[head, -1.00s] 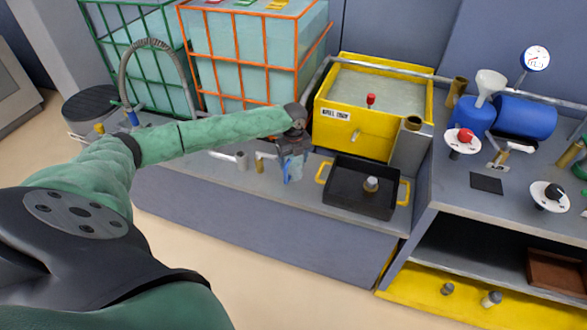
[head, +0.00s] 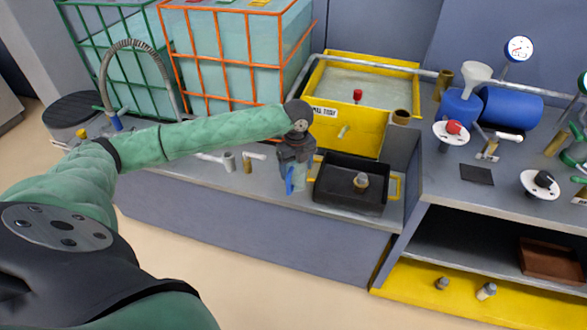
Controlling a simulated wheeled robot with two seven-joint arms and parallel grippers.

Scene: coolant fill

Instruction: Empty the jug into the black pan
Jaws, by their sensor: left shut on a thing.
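The black pan (head: 335,199) lies flat on the grey bench, with yellow handles at its sides. A small fitting with a pale top (head: 361,181) stands in it. My left gripper (head: 296,158) points down just left of the pan and is shut on the jug (head: 299,178). Little of the jug shows: a pale body and a blue strip, roughly upright beside the pan's left edge. The gripper hides its upper part. I cannot tell how full the jug is. My right gripper is not in view.
A yellow spill tank (head: 358,128) stands behind the pan. Orange-caged (head: 230,100) and green-caged containers stand at the back left. Small pipe stubs (head: 229,161) rise left of the jug. A higher bench at right carries a blue tank (head: 511,108), funnel and valves.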

